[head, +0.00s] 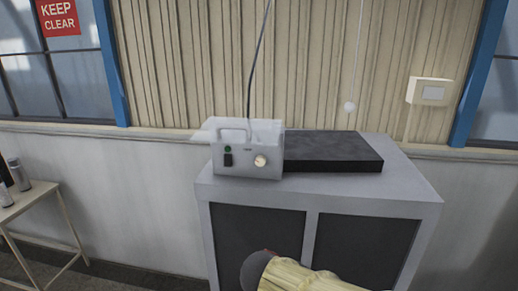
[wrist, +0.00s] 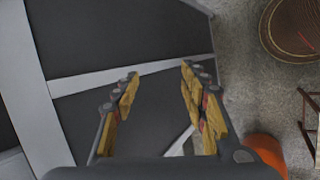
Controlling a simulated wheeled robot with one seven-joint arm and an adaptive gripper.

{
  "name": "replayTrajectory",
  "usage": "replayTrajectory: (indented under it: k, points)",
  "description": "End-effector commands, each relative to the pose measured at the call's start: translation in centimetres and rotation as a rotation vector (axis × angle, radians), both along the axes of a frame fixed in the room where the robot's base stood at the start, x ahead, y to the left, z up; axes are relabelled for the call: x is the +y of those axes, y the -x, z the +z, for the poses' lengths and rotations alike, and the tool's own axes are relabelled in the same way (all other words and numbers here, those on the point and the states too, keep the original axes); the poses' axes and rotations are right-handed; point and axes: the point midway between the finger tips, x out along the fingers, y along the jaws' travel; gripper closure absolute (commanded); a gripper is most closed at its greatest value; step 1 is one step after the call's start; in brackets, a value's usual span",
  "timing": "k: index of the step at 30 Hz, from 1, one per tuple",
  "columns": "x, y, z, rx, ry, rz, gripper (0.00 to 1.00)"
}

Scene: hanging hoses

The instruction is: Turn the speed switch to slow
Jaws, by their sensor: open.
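A pale grey control box (head: 247,149) with a top handle stands on the left part of a grey cabinet top. On its front is a round cream knob (head: 260,160), at the right; its pointer setting is too small to read. A dark rocker switch (head: 228,159) with a small green light above it is at the left of the same face. My gripper (wrist: 158,75) is open and empty in the wrist view, in front of the cabinet's dark panels. The box and knob are not in the wrist view. In the head view my arm shows low at the bottom, below the cabinet top.
A black flat slab (head: 332,152) lies right of the box on the cabinet (head: 410,185). A cable rises from the box, and a cord with a white ball (head: 350,107) hangs behind. A side table (head: 30,205) stands left. An orange object (wrist: 262,148) is on the floor.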

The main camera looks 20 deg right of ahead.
Motion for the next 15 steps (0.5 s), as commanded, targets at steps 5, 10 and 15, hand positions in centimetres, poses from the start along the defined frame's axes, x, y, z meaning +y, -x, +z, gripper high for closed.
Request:
replayTrajectory:
  k: [5,10,15]
  points:
    - [-2.2,-6.3,5.3,0.091,0.343,0.301,0.57]
    - [-2.0,-12.9,9.9,0.163,0.676,0.578,0.57]
    - [0.3,-19.0,14.0,0.219,1.015,0.822,0.57]
